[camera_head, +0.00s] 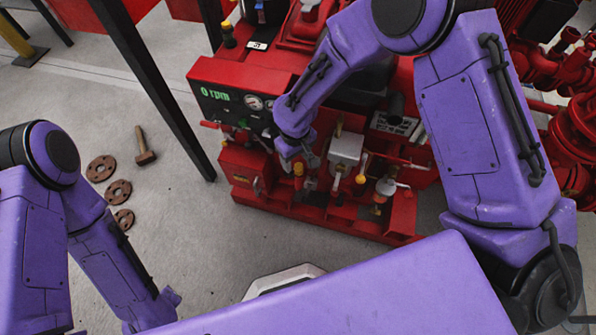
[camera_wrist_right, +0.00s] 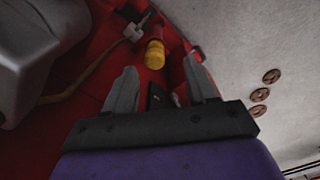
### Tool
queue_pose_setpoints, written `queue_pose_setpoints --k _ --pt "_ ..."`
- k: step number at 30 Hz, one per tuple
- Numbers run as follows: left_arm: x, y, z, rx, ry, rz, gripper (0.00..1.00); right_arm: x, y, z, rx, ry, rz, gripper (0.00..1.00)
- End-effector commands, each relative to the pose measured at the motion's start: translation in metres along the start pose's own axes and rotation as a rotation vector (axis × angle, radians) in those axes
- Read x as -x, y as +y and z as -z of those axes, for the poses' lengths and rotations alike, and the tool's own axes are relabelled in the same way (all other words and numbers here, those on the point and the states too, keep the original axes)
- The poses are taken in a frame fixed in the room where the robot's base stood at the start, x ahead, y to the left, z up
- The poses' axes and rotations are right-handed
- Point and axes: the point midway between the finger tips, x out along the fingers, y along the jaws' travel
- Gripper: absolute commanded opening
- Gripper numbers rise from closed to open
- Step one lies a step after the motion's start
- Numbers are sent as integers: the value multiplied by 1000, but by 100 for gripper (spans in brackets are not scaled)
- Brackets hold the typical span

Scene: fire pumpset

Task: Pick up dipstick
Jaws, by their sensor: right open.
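A yellow-capped piece, which looks like the dipstick handle (camera_wrist_right: 155,54), stands on the red pump base in the right wrist view. It lies just beyond and between my right fingertips, apparently not gripped. The lower part of the dipstick is hidden. The end of my left arm (camera_head: 168,303) is low at the left, over the floor, and its jaws are unclear.
The red pumpset (camera_head: 250,205) carries a control panel (camera_head: 222,97) reading 0 rpm, plus levers and a yellow knob (camera_head: 361,179) to the right. A dark post (camera_head: 150,80) stands at left.

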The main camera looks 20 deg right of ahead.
Motion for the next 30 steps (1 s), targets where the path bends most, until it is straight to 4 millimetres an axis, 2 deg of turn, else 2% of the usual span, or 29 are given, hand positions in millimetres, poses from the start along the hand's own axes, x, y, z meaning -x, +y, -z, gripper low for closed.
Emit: queue_pose_setpoints --k 3,7,15,16,20,30 --pt "-6 0 -2 0 0 0 43 -24 4 -2 -1 -3 1 57" --pt "-9 1 -4 0 0 0 43 -44 5 -2 2 -2 1 57" --pt "-9 1 -4 0 0 0 43 -50 5 -2 2 -1 0 57" --pt "-9 1 -4 0 0 0 43 -50 5 -2 2 -1 0 53" --pt "-9 1 -4 0 0 0 43 -50 5 -2 2 -1 0 11" --pt "-8 1 -3 0 0 0 43 -48 5 -2 1 0 1 9"
